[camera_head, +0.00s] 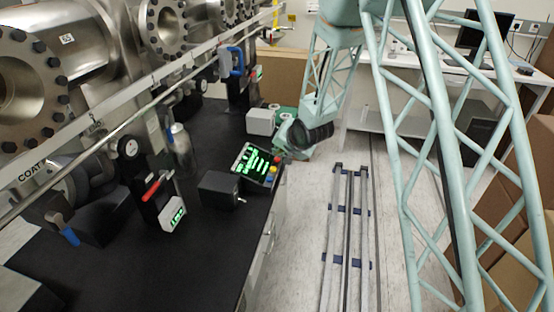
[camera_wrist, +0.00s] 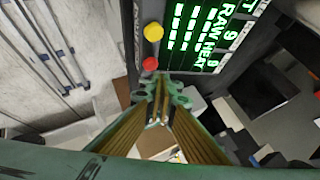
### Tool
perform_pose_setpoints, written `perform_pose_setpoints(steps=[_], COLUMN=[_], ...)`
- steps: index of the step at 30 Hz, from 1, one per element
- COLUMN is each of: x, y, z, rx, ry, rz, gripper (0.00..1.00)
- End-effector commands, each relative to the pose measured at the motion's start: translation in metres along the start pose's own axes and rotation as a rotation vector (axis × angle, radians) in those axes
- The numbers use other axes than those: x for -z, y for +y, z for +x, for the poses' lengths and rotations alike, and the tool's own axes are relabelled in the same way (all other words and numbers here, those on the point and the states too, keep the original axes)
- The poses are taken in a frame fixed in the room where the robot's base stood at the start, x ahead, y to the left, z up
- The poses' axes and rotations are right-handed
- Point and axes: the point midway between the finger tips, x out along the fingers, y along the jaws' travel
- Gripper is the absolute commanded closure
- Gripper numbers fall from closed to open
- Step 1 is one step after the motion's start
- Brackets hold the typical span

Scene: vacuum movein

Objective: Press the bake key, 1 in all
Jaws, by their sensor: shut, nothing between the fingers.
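The control panel (camera_head: 257,165) is a dark box with a green-lit screen and colored buttons along its right edge, on the black bench. A yellow button (camera_wrist: 153,32) and a red button (camera_wrist: 150,63) sit beside the screen. I cannot make out a key labeled bake. My gripper (camera_wrist: 162,88) is shut and empty, its tips just below the red button in the wrist view; I cannot tell whether they touch the panel. In the head view, my wrist is beside the panel's upper right.
A black box (camera_head: 220,188) stands left of the panel, and a small green-lit readout (camera_head: 172,215) stands farther left. A white box (camera_head: 261,122) is behind the panel. Steel vacuum chambers (camera_head: 75,50) and a rail line the left. Floor rails (camera_head: 348,230) run right of the bench.

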Motion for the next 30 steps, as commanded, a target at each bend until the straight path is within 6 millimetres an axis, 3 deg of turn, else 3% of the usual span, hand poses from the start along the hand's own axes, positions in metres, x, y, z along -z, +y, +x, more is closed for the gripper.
perform_pose_setpoints(steps=[30], x=[0.025], y=[-0.025], z=[-0.035], rx=[0.0], ry=[0.0], rz=[0.0], gripper=[1.0])
